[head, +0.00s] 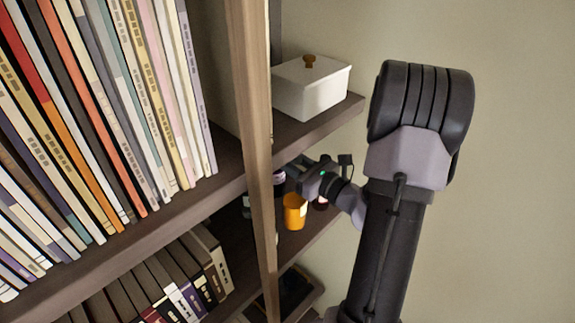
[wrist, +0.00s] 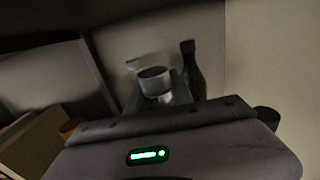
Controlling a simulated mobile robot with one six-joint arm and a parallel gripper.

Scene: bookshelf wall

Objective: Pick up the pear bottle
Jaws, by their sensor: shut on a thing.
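My gripper (head: 286,180) reaches into the middle shelf from the right. In the wrist view it is shut on a bottle with a round grey cap (wrist: 155,79), which sits between the fingers. In the head view a pale purple cap (head: 278,177) shows at the fingertips, partly behind the shelf post. No readable label shows, so I cannot tell from its markings whether this is the pear bottle. I cannot tell whether its base is clear of the shelf.
An orange jar (head: 295,212) stands just below my gripper, with a dark red item (head: 321,203) beside it. A dark bottle (wrist: 193,70) stands behind the held one. A wooden post (head: 260,150) is close on the left. A white lidded box (head: 312,87) sits on the shelf above.

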